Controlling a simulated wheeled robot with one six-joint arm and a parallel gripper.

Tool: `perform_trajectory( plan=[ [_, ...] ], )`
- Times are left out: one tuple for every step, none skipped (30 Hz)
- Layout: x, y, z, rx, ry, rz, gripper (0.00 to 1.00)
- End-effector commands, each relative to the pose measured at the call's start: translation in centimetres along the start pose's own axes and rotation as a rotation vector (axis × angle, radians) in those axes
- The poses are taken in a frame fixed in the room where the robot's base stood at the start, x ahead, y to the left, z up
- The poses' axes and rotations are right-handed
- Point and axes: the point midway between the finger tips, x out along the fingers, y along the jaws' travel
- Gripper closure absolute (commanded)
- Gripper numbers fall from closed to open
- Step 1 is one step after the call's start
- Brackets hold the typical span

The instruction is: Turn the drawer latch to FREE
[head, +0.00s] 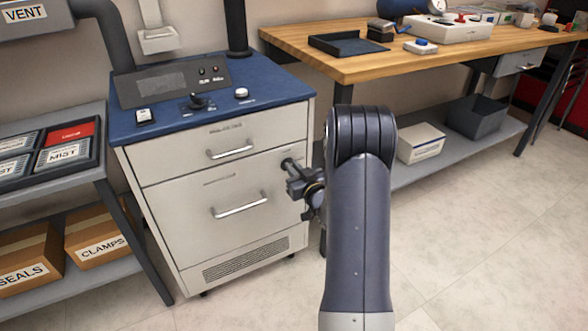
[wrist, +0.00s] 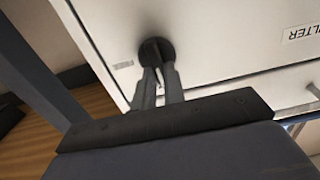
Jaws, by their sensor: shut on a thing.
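The drawer latch (wrist: 154,49) is a dark round knob on the pale cabinet front in the wrist view. My gripper (wrist: 160,75) is shut on it, with the two fingers meeting at the knob. In the head view my gripper (head: 291,171) reaches the right edge of the lower drawer (head: 192,206), near its top. The drawer sits flush with the cabinet. A small grey label (wrist: 123,65) beside the latch is too small to read. The fingers cover part of the knob, so I cannot tell which way it points.
The lower drawer's bar handle (head: 240,205) is left of my gripper. A wooden bench (head: 350,68) with a grey lower shelf stands to the right. A shelf rack (head: 130,262) with boxes stands at the left. The floor (head: 480,240) at the right is clear.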

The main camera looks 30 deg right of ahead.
Motion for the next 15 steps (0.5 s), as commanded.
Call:
perform_trajectory(
  plan=[
    [-0.01, 0.00, 0.01, 0.002, 0.000, 0.000, 1.00],
    [-0.01, 0.00, 0.01, 0.004, 0.000, 0.000, 1.00],
    [-0.01, 0.01, 0.01, 0.008, 0.000, 0.000, 1.00],
    [-0.01, 0.02, 0.01, 0.013, 0.000, 0.000, 1.00],
    [-0.01, 0.03, 0.01, 0.019, 0.000, 0.000, 1.00],
    [-0.01, 0.04, 0.01, 0.030, 0.000, 0.000, 1.00],
    [-0.01, 0.05, 0.01, 0.038, 0.000, 0.000, 1.00],
    [-0.01, 0.07, 0.01, 0.050, 0.000, 0.000, 1.00],
    [-0.01, 0.09, 0.01, 0.068, 0.000, 0.000, 1.00],
    [0.00, 0.11, 0.02, 0.083, 0.000, 0.000, 1.00],
    [0.00, 0.13, 0.02, 0.100, 0.000, 0.000, 1.00],
    [0.00, 0.16, 0.02, 0.126, -0.001, 0.000, 1.00],
    [0.00, 0.19, 0.03, 0.146, -0.001, 0.000, 1.00],
    [0.00, 0.22, 0.03, 0.168, -0.001, 0.000, 1.00],
    [0.00, 0.26, 0.04, 0.200, -0.001, 0.000, 1.00]
  ],
)
